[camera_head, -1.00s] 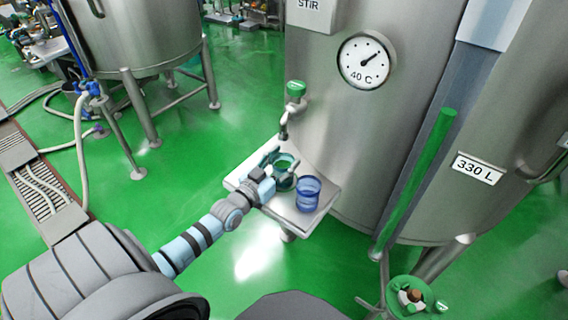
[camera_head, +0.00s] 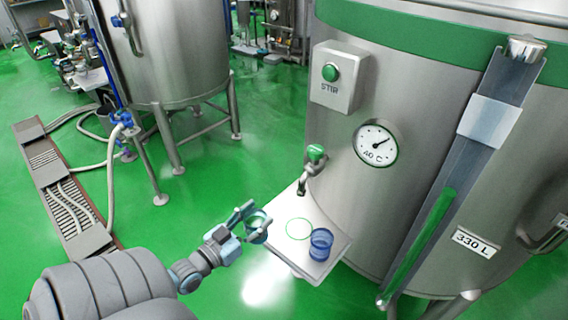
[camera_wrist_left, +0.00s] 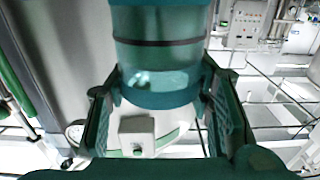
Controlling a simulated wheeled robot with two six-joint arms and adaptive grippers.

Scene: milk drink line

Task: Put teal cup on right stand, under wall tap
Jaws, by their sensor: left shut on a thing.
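The teal cup (camera_head: 259,227) is in my left gripper (camera_head: 254,222), at the left edge of the small metal shelf on the tank. The fingers are shut around its sides. In the left wrist view the translucent teal cup (camera_wrist_left: 160,60) fills the upper middle, between the two fingers; what it contains is unclear. A tap with a green knob (camera_head: 316,153) sticks out of the tank above the shelf (camera_head: 290,255). A green ring (camera_head: 299,229) is marked on the shelf, empty. My right gripper is not in view.
A blue cup (camera_head: 321,243) stands on the shelf to the right of the ring. The large steel tank (camera_head: 420,110) with a gauge (camera_head: 376,143) rises behind. Another tank (camera_head: 180,50) on legs stands at the back left. Open green floor lies between.

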